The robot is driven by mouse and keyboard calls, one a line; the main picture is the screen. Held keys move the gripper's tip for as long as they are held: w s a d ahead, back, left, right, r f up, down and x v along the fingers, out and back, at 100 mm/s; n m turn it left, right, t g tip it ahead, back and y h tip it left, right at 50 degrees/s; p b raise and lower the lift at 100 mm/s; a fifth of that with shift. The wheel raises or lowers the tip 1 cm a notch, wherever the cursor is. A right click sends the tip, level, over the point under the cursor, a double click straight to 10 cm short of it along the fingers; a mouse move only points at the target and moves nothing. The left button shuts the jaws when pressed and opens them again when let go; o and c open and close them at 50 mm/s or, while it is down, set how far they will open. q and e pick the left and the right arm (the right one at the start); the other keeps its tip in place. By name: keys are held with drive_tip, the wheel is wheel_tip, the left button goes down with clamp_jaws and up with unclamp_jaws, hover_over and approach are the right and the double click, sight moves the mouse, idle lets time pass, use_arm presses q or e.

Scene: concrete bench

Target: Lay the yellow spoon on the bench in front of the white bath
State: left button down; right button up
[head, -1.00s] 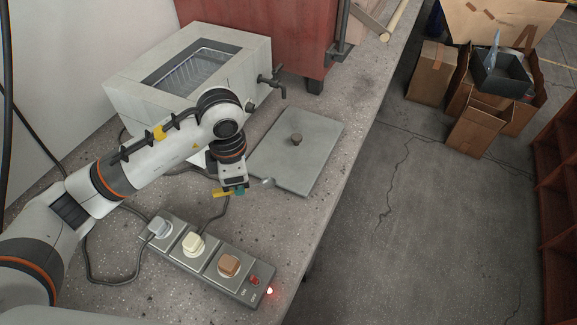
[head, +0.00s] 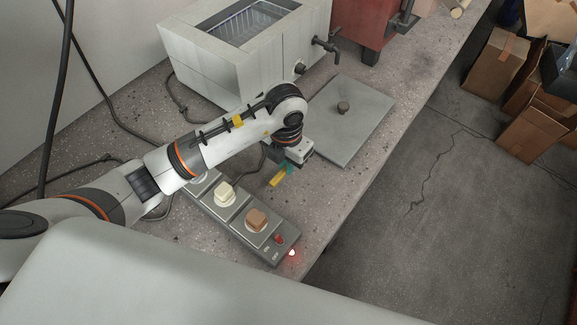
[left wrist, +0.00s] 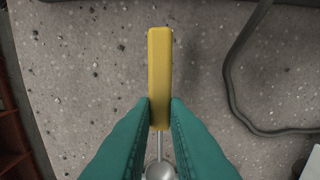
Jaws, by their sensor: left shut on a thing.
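The yellow spoon shows in the left wrist view (left wrist: 159,75) with its yellow handle pointing away and its metal bowl between the fingers. In the head view its handle (head: 277,180) sticks out to the lower left of my left gripper (head: 289,167). The left gripper, with green fingers (left wrist: 158,125), is shut on the spoon. Whether the spoon touches the bench (head: 345,185) I cannot tell. The white bath (head: 262,70) stands behind the gripper, with a wire basket inside and a tap on its right side. My right gripper is not in view.
A power strip (head: 240,222) with several plugs lies just in front of the gripper. A grey lid (head: 352,125) with a knob lies to its right, near the bench edge. A dark cable (left wrist: 235,75) runs over the bench. Cardboard boxes (head: 533,135) stand on the floor.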

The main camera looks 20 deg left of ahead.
use_arm(q)
drive_tip(key=shift+f, duration=1.7)
drive_tip(key=shift+f, duration=0.15)
drive_tip(key=c, duration=1.4)
unclamp_jaws()
drive_tip(key=shift+c, duration=0.2)
wheel_tip(320, 180, up, 12)
drive_tip(key=shift+r, duration=0.2)
drive_tip(key=shift+f, duration=0.1)
